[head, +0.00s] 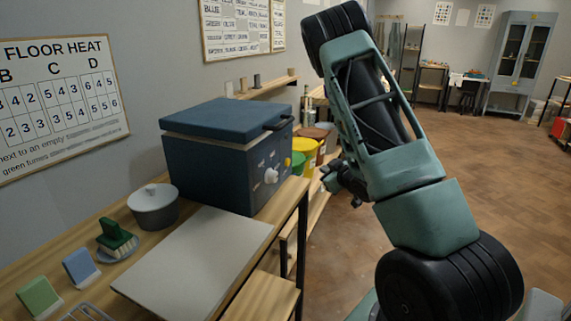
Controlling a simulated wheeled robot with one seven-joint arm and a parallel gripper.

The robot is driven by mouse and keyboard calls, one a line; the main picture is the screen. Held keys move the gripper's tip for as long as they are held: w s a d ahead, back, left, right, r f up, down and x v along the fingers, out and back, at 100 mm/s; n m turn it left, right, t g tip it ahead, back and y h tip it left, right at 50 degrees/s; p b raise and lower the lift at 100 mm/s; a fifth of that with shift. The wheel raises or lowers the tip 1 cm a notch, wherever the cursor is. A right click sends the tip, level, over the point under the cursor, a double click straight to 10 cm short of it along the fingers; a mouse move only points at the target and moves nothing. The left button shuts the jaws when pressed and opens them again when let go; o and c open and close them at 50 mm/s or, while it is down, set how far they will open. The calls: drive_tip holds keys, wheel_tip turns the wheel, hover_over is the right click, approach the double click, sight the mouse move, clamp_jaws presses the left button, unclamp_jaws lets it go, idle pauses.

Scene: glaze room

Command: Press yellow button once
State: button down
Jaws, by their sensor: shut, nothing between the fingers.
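A small yellow button (287,161) is on the front face of a dark blue kiln-like box (212,172), near its right edge. A white knob (271,176) sits just left of and below it on the same face. The box's lid is down. My gripper (327,178) is to the right of the box, in front of that face and apart from the button in the picture. It is dark, small and partly hidden by my arm. It is shut and holds nothing.
The box stands on a wooden bench with a pale board (195,262), a grey lidded pot (154,207) and several brushes or sponges. Yellow (303,146) and green (297,164) containers are on shelving behind. Open floor (480,170) lies to the right.

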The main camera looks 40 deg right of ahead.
sight(288, 162)
drive_tip(key=shift+w+a, duration=0.1)
drive_tip(key=w+a, duration=0.1)
drive_tip(key=w, duration=0.3)
drive_tip(key=w+a, duration=0.1)
drive_tip(key=w, duration=0.1)
drive_tip(key=shift+w+a+p, duration=0.2)
drive_tip(key=shift+a+p, duration=0.1)
drive_tip(key=shift+p, duration=0.1)
drive_tip(key=shift+w+a, duration=0.3)
drive_tip(key=shift+w, duration=0.45)
drive_tip(key=shift+w+a, duration=0.1)
drive_tip(key=shift+w, duration=0.05)
idle(1.2)
drive_tip(key=shift+w+a, duration=0.1)
drive_tip(key=shift+w, duration=0.15)
drive_tip(key=shift+w+a+b, duration=0.15)
drive_tip(key=shift+w+b, duration=0.15)
drive_tip(key=shift+w, duration=0.15)
idle(0.6)
drive_tip(key=shift+s, duration=0.15)
drive_tip(key=shift+s+d, duration=0.3)
drive_tip(key=shift+s, duration=0.4)
